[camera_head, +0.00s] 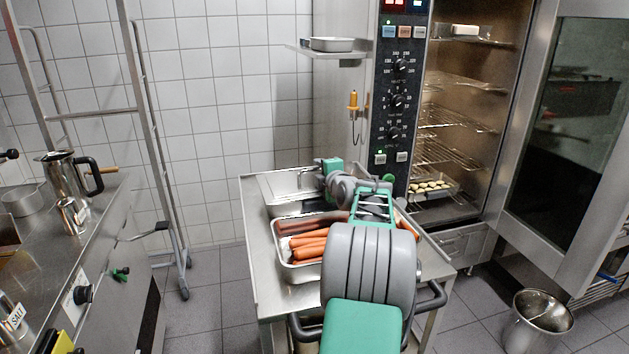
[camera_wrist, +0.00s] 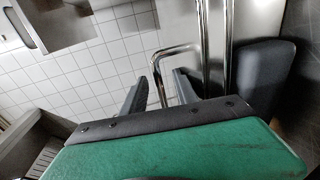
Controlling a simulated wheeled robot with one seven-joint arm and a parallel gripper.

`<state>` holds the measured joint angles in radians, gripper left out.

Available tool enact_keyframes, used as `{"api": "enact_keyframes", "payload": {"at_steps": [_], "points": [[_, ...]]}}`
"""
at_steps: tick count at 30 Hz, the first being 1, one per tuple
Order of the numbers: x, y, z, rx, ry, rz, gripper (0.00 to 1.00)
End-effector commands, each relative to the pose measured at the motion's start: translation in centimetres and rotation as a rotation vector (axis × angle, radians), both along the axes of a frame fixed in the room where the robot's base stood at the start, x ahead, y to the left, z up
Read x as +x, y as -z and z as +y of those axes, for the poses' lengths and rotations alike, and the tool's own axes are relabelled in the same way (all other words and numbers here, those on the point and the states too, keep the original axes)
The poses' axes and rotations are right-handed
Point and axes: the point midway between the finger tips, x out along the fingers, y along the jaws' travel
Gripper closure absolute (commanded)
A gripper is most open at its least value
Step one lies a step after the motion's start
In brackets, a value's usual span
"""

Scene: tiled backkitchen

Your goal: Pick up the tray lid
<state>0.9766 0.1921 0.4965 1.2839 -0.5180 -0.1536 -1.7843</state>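A shallow steel piece (camera_head: 283,188) with a pale, flat surface lies at the far left of the steel cart; I cannot tell for sure whether it is the tray lid. My gripper (camera_head: 324,170) is over the far end of the cart, just right of this piece, and my arm hides part of the cart top. In the wrist view, the two dark fingers of my gripper (camera_wrist: 161,84) stand apart with nothing gripped. A bent metal bar (camera_wrist: 178,49) shows beyond the right finger; I cannot tell what it belongs to.
A tray of carrots and sausages (camera_head: 291,276) sits on the cart (camera_head: 262,268). The open oven (camera_head: 463,120) stands behind right, its door (camera_head: 570,150) swung out. A wall shelf (camera_head: 355,57) holds a pan (camera_head: 329,44). A metal bin (camera_head: 537,322) is at right.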

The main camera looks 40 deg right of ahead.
Motion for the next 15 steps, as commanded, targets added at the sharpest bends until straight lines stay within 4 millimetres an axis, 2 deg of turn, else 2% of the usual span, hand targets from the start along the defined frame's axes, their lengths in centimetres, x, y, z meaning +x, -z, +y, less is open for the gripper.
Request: {"api": "enact_keyframes", "payload": {"at_steps": [6,15], "points": [[0.20,0.03,-0.06,0.000,0.000,0.000,0.65],[0.19,0.03,-0.04,0.000,0.000,0.000,0.89]]}}
